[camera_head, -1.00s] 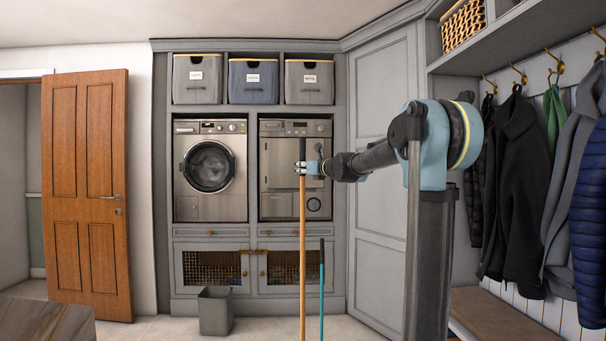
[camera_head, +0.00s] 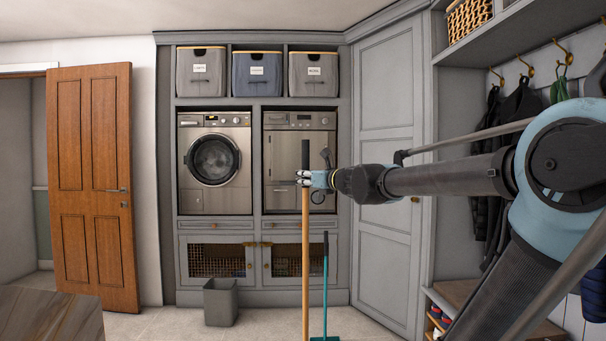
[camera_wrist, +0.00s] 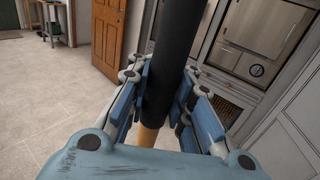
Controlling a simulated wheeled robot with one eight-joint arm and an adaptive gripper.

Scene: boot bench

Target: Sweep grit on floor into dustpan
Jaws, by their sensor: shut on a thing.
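My gripper (camera_head: 305,179) is shut on a long wooden broom handle (camera_head: 305,250) with a dark grip, held upright in front of the dryer. In the wrist view, my gripper's fingers (camera_wrist: 160,100) close around the dark grip (camera_wrist: 176,60) from both sides. The handle's lower end is cut off by the frame edge. A teal pole (camera_head: 325,285) stands upright just right of it, with a teal base (camera_head: 325,338) at the floor, partly cut off. Whether this is the dustpan I cannot tell. No grit shows.
A grey bin (camera_head: 220,302) stands on the floor before the cabinets. A wooden surface (camera_head: 50,314) is at lower left, near the open brown door (camera_head: 95,185). A bench with shoes (camera_head: 440,318) is at right. Bare floor (camera_wrist: 60,100) shows in the wrist view.

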